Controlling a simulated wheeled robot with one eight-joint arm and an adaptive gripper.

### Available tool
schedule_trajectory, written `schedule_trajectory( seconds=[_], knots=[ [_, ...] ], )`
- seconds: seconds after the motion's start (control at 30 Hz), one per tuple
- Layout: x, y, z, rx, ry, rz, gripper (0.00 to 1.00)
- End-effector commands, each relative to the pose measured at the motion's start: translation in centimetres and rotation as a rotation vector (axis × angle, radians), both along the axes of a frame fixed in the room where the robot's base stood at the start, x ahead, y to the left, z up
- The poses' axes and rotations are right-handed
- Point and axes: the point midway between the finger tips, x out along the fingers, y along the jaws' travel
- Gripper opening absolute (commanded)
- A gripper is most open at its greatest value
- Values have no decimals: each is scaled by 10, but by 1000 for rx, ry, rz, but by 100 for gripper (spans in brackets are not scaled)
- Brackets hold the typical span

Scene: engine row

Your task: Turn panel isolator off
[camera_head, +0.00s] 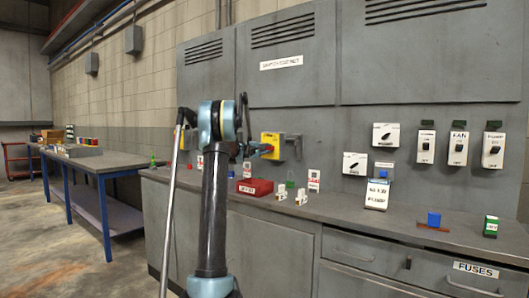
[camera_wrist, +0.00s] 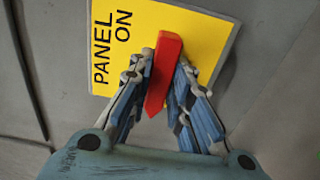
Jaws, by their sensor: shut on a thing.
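The panel isolator is a yellow plate (camera_wrist: 210,35) lettered "PANEL ON", with a red handle (camera_wrist: 166,50) at its middle. In the wrist view my gripper (camera_wrist: 163,78) has one finger on each side of the red handle and is shut on it. The handle runs nearly up and down in that view, slightly tilted, its pointed end toward my palm. In the head view the yellow plate (camera_head: 270,138) is on the grey cabinet front, and my gripper (camera_head: 262,150) reaches it from the left. My arm hides part of that area.
Several switches, one marked FAN (camera_head: 458,148), are on the right. A metal-topped workbench (camera_head: 100,161) stands left.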

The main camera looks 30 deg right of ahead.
Motion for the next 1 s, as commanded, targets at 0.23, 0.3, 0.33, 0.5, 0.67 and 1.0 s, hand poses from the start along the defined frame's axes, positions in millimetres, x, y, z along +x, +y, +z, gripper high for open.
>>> schedule_trajectory(
  seconds=[0.23,0.3,0.33,0.5,0.67,1.0],
  knots=[
    [3,3,-2,-6,19,7,0],
    [3,3,-2,-6,20,7,0],
    [3,3,-2,-6,20,7,0],
    [3,3,-2,-6,19,6,0],
    [2,2,-2,-7,19,4,38],
    [-1,2,0,-7,19,1,38]
  ],
)
